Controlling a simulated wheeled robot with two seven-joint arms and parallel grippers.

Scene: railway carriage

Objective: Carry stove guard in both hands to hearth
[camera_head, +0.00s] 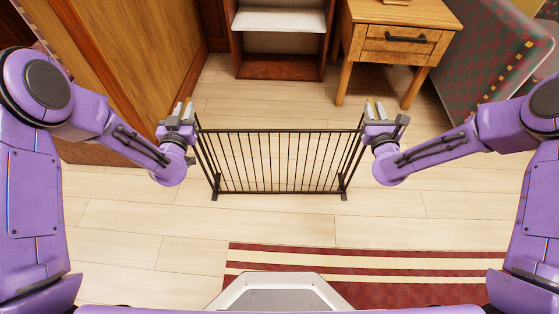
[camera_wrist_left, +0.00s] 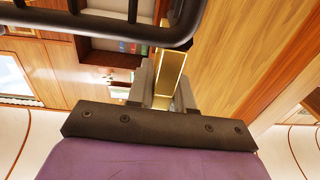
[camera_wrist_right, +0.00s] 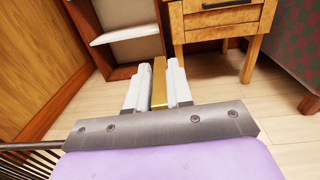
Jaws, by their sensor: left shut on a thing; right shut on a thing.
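The stove guard (camera_head: 275,162) is a black barred panel with short side wings and feet, upright in front of me in the head view. My left gripper (camera_head: 181,110) is at its left end and my right gripper (camera_head: 375,110) at its right end. Both are shut, with a brass-coloured strip between the fingers in the left wrist view (camera_wrist_left: 169,80) and right wrist view (camera_wrist_right: 159,85). The guard's black bars also show in the left wrist view (camera_wrist_left: 100,26). Whether its feet touch the floor is hard to tell. No hearth is identifiable.
A wooden panel (camera_head: 135,50) stands at the left. An open shelf unit (camera_head: 280,67) and a wooden table with a drawer (camera_head: 397,40) stand beyond the guard, with a patterned seat (camera_head: 490,60) at the right. A red striped rug (camera_head: 400,263) lies nearer me on pale floorboards.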

